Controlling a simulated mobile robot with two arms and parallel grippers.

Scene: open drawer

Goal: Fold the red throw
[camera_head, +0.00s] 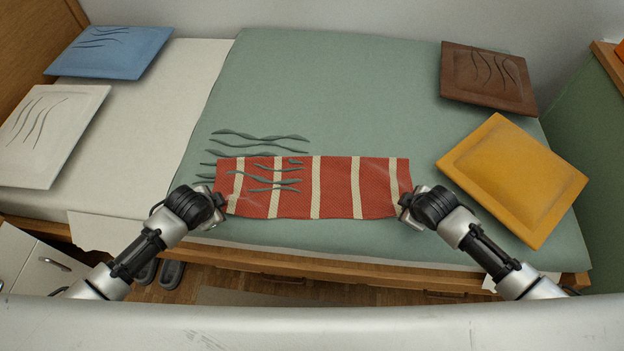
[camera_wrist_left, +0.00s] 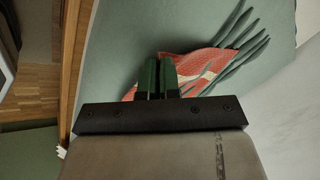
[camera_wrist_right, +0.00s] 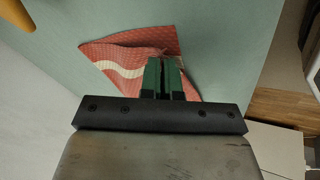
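The red throw (camera_head: 335,190) with cream stripes lies spread as a wide rectangle on the green bed cover, near the bed's front edge. Green wavy shapes overlap its left part. My left gripper (camera_head: 221,204) is at its near left corner, and my right gripper (camera_head: 402,206) is at its near right corner. In the left wrist view the close-set fingers (camera_wrist_left: 162,76) are shut on the throw (camera_wrist_left: 200,68). In the right wrist view the fingers (camera_wrist_right: 165,76) are shut on the throw (camera_wrist_right: 125,55), which bunches at their tips. The fabric between the fingers is mostly hidden.
The green bed cover (camera_head: 330,90) is clear beyond the throw. A yellow cushion (camera_head: 513,180) lies close to my right arm, and a brown cushion (camera_head: 488,78) lies farther back. Blue (camera_head: 112,52) and white (camera_head: 48,135) cushions lie at left. Slippers (camera_head: 172,274) are on the floor.

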